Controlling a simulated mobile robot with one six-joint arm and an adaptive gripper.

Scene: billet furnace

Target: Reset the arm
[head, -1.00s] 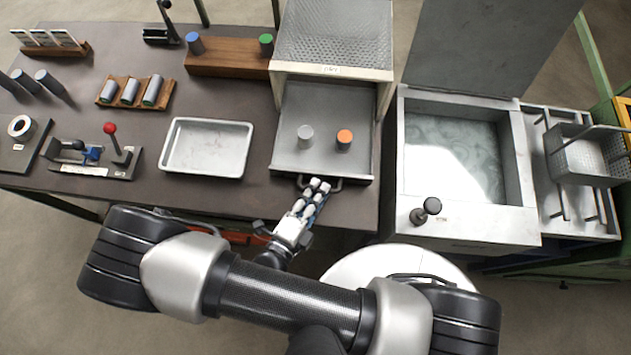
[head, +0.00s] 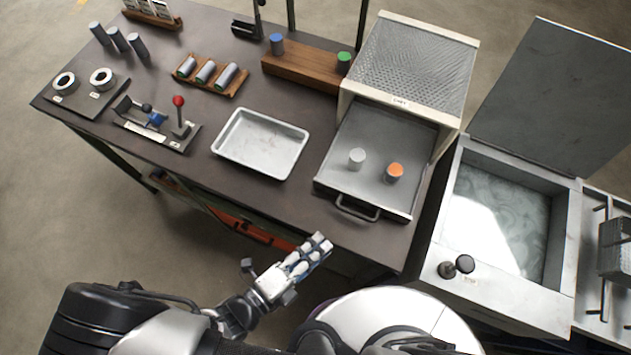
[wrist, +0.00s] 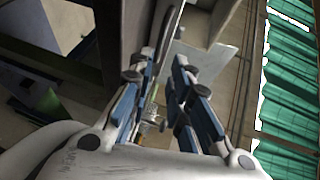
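My gripper (head: 316,246) hangs in front of the table's front edge in the head view, below and left of the furnace drawer's handle (head: 357,209) and apart from it. In the wrist view the two fingers (wrist: 165,62) stand apart with nothing held between them. My arm reaches in from the bottom of the head view. The pulled-out furnace drawer (head: 340,182) carries a plain grey billet (head: 357,158) and an orange-topped billet (head: 395,172), both upright.
An empty metal tray (head: 260,168) lies left of the drawer. A red-knobbed lever fixture (head: 180,128) stands farther left. An open-lidded bath (head: 500,226) with a black knob stands at right. The floor in front of the table is clear at left.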

